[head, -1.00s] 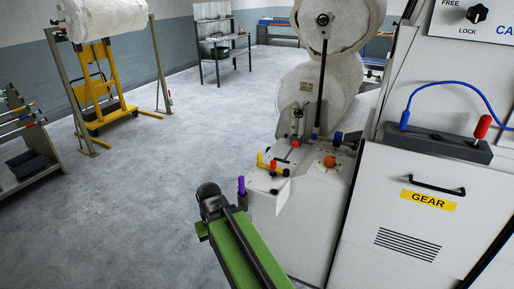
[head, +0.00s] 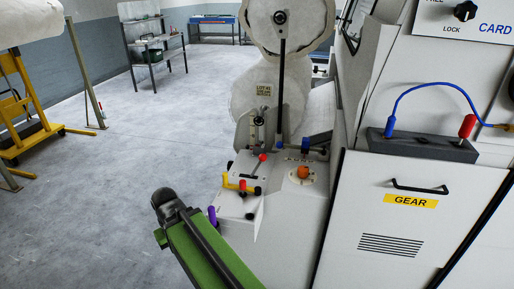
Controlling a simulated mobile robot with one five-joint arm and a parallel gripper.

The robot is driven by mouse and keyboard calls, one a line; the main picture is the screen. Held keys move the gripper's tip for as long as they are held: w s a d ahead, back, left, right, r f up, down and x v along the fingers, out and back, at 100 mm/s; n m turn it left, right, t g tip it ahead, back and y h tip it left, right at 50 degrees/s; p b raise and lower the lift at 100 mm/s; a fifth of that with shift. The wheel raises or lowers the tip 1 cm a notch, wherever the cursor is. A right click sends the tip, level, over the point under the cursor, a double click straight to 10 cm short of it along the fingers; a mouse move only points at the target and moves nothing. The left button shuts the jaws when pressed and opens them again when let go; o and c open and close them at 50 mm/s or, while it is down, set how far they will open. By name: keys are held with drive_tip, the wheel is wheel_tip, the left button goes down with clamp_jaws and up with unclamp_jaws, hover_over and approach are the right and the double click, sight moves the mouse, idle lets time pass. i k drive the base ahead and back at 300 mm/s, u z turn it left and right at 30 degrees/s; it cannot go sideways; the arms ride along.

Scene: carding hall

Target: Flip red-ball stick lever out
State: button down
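A small red ball (head: 263,157) shows on the control ledge of the white machine, right of centre in the head view. It seems to top a short thin stick, but the stick's lean is too small to tell. A second red tip (head: 243,185) sits beside a yellow bent lever (head: 228,183) just to its lower left. A larger red handle (head: 467,126) stands on a grey block further right. My green arm link comes up from the bottom edge, left of the ledge and apart from the red ball. My gripper cannot be seen.
The ledge also carries an orange knob (head: 303,172), a blue-ended part (head: 305,146) and a purple handle (head: 212,215). A white cabinet marked GEAR (head: 350,215) stands to the right. Open grey floor (head: 110,190) lies left; a yellow trolley (head: 12,125) is at the far left.

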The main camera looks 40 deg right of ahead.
sight(262, 157)
drive_tip(key=i, duration=1.05)
drive_tip(key=u, duration=0.05)
